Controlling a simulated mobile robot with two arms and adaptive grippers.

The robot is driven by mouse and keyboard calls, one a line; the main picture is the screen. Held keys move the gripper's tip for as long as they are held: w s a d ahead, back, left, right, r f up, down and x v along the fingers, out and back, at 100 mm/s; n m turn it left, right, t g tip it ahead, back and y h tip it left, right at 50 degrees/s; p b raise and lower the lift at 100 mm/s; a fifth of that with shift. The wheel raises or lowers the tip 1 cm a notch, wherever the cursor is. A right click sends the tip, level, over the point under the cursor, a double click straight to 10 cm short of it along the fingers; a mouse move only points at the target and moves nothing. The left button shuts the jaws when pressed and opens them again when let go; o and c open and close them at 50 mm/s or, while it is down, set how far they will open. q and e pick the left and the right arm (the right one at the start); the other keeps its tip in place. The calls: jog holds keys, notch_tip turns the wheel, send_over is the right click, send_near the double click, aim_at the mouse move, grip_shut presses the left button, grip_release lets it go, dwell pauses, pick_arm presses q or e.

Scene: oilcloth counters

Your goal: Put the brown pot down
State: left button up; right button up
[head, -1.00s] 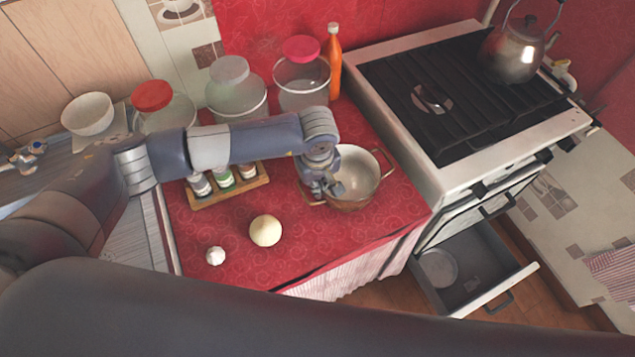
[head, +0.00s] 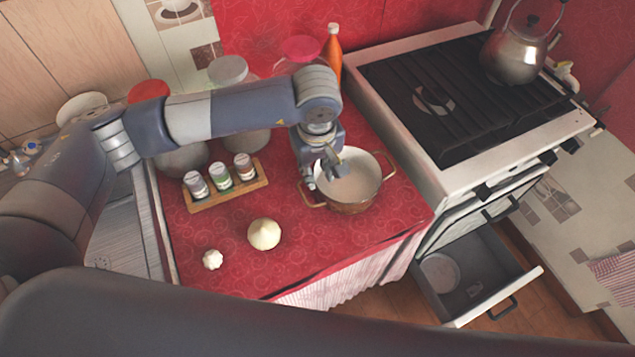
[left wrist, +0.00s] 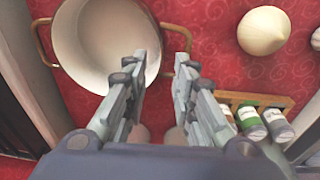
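The brown pot (head: 352,207), with a pale inside and two looped side handles, stands upright on the red counter cloth beside the stove. My left gripper (head: 322,182) is above the pot's left side, near its left handle (head: 311,197). In the left wrist view its two fingers (left wrist: 164,65) are spread, with an empty gap between them. The pot (left wrist: 92,45) shows there at the upper left, and its near handle (left wrist: 181,40) lies beyond the fingertips, apparently not gripped. My right gripper is not seen.
A wooden rack (head: 229,188) of small jars, an onion-like bulb (head: 264,234) and a garlic bulb (head: 212,259) lie left of the pot. The stove (head: 440,110) with a kettle (head: 514,58) is at right, above an open drawer (head: 470,272). Cloth in front of the pot is clear.

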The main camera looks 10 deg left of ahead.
pick_arm(q)
jog(key=shift+s+r+b, duration=0.15)
jog(key=shift+r, duration=0.8)
jog(key=shift+s+r+b, duration=0.1)
jog(key=shift+r+b, duration=0.05)
jog(key=shift+r, duration=0.75)
